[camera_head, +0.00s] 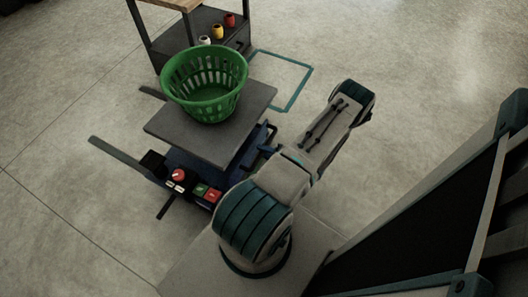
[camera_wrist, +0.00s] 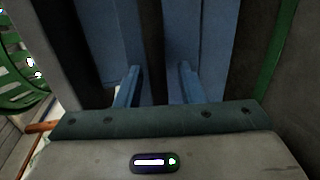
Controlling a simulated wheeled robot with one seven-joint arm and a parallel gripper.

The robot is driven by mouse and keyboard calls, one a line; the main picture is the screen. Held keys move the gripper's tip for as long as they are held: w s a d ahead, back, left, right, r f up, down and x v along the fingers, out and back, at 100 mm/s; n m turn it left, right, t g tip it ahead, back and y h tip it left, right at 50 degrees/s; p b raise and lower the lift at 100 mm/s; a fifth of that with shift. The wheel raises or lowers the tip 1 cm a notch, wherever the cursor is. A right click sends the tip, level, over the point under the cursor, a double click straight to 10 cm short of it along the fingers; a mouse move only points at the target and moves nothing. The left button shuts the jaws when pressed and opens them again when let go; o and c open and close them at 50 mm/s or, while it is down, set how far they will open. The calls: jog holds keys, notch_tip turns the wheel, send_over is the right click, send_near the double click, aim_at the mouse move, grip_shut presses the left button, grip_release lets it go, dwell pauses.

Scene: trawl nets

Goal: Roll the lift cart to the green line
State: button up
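My gripper (camera_head: 266,150) is at the cart's right side, beside the blue frame. In the wrist view my two blue fingers (camera_wrist: 158,85) are apart, facing blue panels; I see nothing clearly clamped between them. A green stripe (camera_wrist: 277,45) runs at the right of the wrist view; I cannot tell if it is the line.
A teal outlined area (camera_head: 307,85) is on the floor behind the cart. A shelf unit (camera_head: 150,45) with red, yellow and white items stands at the back. A dark framed structure (camera_head: 450,220) fills the right foreground. Floor at left is clear.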

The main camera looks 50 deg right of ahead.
jog(key=shift+a, duration=0.1)
jog(key=p+v, duration=0.3)
jog(key=v, duration=1)
jog(key=shift+s, duration=0.35)
jog(key=shift+r, duration=0.1)
